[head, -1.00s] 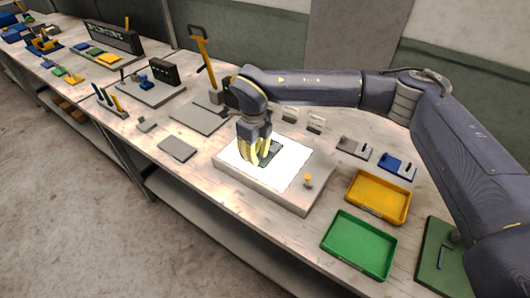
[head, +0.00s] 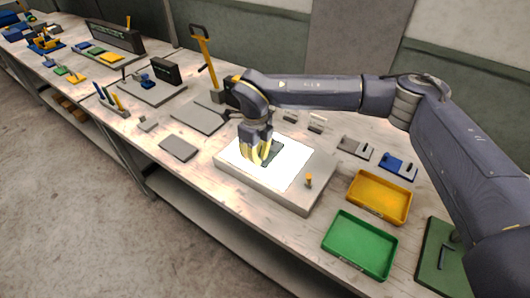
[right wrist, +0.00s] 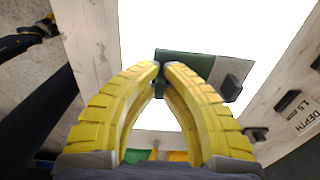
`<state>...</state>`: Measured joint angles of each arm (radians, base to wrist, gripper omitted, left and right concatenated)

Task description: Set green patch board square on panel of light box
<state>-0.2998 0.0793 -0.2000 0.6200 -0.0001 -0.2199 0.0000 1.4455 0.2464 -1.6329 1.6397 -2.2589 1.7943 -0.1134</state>
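The green patch board (head: 272,152) is a small dark-green plate at the bright white panel (head: 291,170) of the light box (head: 255,189). In the right wrist view the board (right wrist: 190,66) has a grey part and a dark block at its right side. My right gripper (head: 262,160) is low over the panel, beside the board's left part. Its yellow fingertips (right wrist: 163,68) are close together at the board's left end, shut on a small dark part there. The fingers hide some of the board. I cannot tell whether the board touches the panel. My left gripper is not in view.
An orange knob (head: 309,180) stands on the light box's right corner. A yellow tray (head: 352,203) and a green tray (head: 327,243) lie to the right. A grey plate (head: 178,148) lies left of the box.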

